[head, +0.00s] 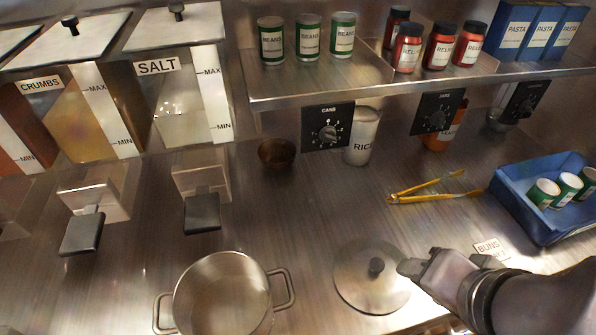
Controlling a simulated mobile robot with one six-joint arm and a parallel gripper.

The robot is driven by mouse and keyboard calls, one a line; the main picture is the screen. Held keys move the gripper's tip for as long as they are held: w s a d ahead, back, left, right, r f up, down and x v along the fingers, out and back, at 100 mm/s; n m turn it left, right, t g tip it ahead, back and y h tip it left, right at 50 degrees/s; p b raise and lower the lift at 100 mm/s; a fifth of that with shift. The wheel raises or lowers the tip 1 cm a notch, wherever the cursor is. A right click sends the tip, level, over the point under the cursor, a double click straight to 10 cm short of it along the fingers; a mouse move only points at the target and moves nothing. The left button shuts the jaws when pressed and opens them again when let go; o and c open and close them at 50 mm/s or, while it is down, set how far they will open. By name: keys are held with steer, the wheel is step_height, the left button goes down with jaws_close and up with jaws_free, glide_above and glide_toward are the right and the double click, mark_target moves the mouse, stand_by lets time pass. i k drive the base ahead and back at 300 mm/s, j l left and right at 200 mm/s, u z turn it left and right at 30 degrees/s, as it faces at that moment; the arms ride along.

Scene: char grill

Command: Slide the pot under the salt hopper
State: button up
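The steel pot (222,292) stands without a lid on the steel counter at the front, its two loop handles to the left and right. It is in front of the salt hopper (182,105) and slightly right of it. The hopper is labelled SALT, and its outlet with a dark lever (202,213) is above and behind the pot. A round lid with a dark knob (371,277) lies on the counter right of the pot. My gripper (408,270) is at the lid's right edge, well right of the pot; its fingers are too unclear to tell their opening.
The crumbs hopper (75,115) stands left of the salt hopper. A blue crate (520,203) holds cans at right.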

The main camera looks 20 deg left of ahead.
mark_target(226, 292)
steer(key=u, duration=2.05)
